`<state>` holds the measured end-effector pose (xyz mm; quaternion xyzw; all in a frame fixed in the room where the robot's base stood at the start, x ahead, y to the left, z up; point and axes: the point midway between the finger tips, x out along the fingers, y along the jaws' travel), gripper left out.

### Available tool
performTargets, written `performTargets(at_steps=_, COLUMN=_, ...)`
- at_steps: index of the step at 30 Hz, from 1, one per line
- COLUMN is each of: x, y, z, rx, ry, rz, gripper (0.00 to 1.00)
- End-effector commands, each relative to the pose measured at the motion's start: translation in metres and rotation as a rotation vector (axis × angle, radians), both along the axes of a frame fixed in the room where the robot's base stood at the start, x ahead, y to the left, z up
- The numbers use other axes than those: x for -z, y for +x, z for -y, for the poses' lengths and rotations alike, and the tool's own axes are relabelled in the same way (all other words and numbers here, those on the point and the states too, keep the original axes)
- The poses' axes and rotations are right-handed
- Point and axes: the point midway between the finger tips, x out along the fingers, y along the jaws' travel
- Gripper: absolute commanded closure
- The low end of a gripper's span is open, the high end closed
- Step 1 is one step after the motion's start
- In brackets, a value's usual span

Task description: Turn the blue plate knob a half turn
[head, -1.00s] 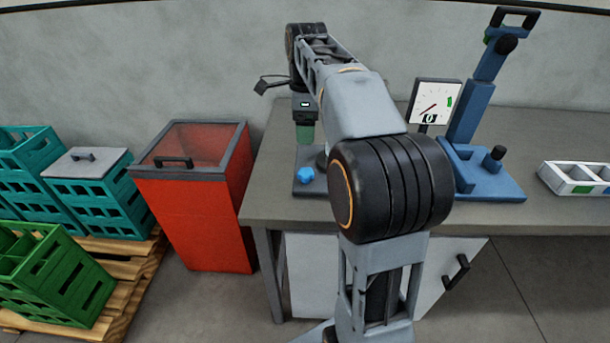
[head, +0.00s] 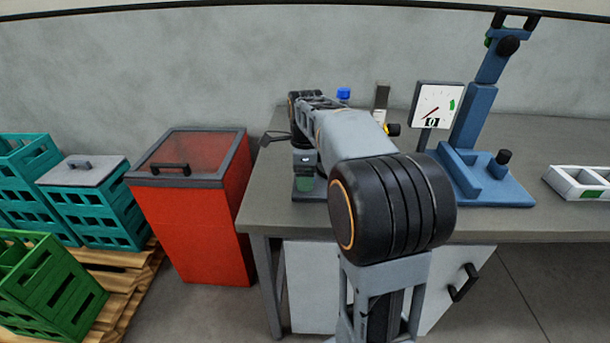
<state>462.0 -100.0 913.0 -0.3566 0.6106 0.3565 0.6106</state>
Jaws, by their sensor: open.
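My gripper (head: 304,184) is at the left of the bench, low over the dark base plate (head: 309,198) of a device. Its green finger part points down and the jaws are open. The blue plate knob that showed on this plate earlier is hidden behind my gripper, so I cannot tell whether the fingers are around it or touching it. A blue cap (head: 343,93) shows farther back, above my arm. My arm hides most of the device.
A dial gauge (head: 437,106) and a blue lever press (head: 470,150) stand right of my arm. A white tray (head: 577,183) lies at the far right. A red bin (head: 200,230) stands left of the bench (head: 262,205), beside teal crates (head: 100,205).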

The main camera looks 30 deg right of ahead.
Motion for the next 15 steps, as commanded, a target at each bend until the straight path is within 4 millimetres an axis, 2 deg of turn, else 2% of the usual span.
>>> performTargets(at_steps=7, x=0.0002, y=-0.0001, z=0.0003, rx=0.001, ry=0.000, rz=0.000, gripper=0.29)
performTargets(at_steps=15, x=0.0001, y=0.0000, z=0.0004, rx=0.001, ry=0.000, rz=0.000, gripper=0.55)
